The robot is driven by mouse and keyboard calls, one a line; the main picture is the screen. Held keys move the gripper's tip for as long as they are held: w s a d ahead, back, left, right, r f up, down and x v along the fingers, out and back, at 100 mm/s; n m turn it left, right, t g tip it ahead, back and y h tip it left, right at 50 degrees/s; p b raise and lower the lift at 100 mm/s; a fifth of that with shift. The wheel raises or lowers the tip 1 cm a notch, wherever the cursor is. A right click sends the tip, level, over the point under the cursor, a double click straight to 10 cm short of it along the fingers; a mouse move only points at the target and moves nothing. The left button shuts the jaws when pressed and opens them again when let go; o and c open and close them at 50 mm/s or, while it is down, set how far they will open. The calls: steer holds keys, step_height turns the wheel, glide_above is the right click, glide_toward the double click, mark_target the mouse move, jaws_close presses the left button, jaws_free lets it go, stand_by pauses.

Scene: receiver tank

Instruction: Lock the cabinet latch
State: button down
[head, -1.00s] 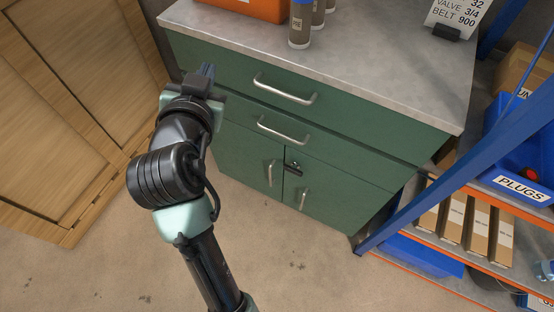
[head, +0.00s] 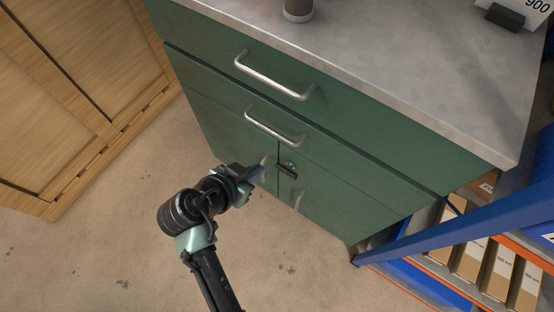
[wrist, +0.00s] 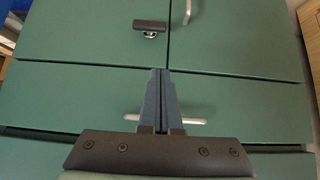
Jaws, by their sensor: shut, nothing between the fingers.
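The green cabinet (head: 240,112) has two closed lower doors. The latch (head: 288,169) is a dark bar with a silver round part, at the top of the right door beside the seam. In the wrist view, which shows the cabinet upside down, the latch (wrist: 150,26) bar lies crosswise, one end close to the seam. My gripper (head: 260,172) is shut and empty, left of the latch and apart from it in the head view. In the wrist view my gripper's fingertips (wrist: 160,72) point toward the doors, over the drawer front. The gripper partly covers the left door handle in the head view.
Two drawer handles (head: 274,76) (head: 272,127) stick out above the doors. The right door handle (head: 297,198) is below the latch. A blue shelf post (head: 460,212) stands at the right, wooden panels (head: 60,90) at the left. The floor before the cabinet is clear.

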steer(key=s+a+f+b+x, duration=0.1)
steer(key=b+x, duration=0.3)
steer(key=x, duration=0.8)
steer(key=shift+f+b, duration=0.3)
steer(key=shift+f, duration=0.4)
steer(key=shift+d, duration=0.15)
